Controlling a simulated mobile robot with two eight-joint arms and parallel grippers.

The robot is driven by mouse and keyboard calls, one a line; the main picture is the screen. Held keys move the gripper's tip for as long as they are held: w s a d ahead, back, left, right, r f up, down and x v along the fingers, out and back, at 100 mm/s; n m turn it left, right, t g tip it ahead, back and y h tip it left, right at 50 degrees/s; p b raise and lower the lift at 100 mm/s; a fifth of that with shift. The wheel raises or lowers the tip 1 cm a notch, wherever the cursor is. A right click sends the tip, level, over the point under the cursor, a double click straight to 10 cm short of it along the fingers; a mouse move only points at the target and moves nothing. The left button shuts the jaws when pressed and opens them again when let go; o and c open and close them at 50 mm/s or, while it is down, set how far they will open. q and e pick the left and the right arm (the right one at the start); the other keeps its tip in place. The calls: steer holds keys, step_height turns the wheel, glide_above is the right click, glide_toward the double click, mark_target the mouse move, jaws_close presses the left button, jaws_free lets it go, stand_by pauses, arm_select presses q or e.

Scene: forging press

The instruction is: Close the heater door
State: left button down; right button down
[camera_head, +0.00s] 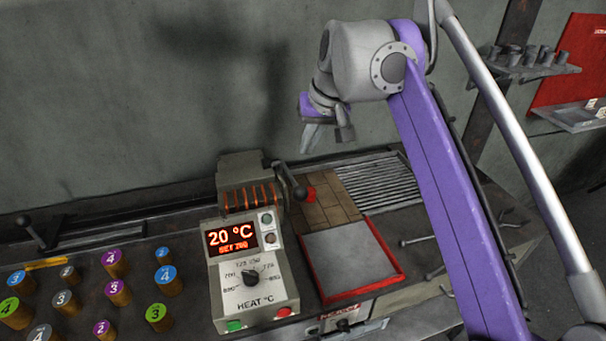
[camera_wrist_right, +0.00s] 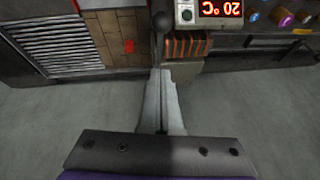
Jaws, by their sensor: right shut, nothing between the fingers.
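The heater (camera_head: 233,163) is a small grey box with orange-striped coils (camera_head: 248,197) showing at its front, behind the control panel. A dark lever (camera_head: 290,180) with a ball end stands at its right side. I cannot make out the door panel itself or how far it is open. My right gripper (camera_head: 325,135) hangs above and to the right of the heater, apart from it, fingers pointing down. In the right wrist view the fingers (camera_wrist_right: 162,100) are together and empty, near the heater coils (camera_wrist_right: 187,46) and the dark ball (camera_wrist_right: 160,21). My left gripper is out of view.
The control panel (camera_head: 246,255) reads 20 °C and has a dial and buttons. Numbered cylinders (camera_head: 115,263) stand at the left. A red-edged tray (camera_head: 345,262), brown tiles (camera_head: 330,205) and a slatted grate (camera_head: 380,185) lie to the right. The wall is close behind.

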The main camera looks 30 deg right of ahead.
steer(key=f, duration=0.4)
steer(key=w+f, duration=0.1)
steer(key=f, duration=0.1)
steer(key=shift+a+b, duration=0.35)
steer(key=shift+s+a+f, duration=0.15)
steer(key=shift+s+f, duration=0.2)
steer(key=shift+f, duration=0.25)
steer(key=shift+f, duration=0.1)
steer(key=s+a+f+t+b, duration=0.1)
steer(key=s+f+b, duration=0.3)
steer(key=f, duration=0.4)
steer(key=shift+s+f+t, duration=0.15)
steer(key=shift+f+t, duration=0.25)
steer(key=shift+t, duration=0.2)
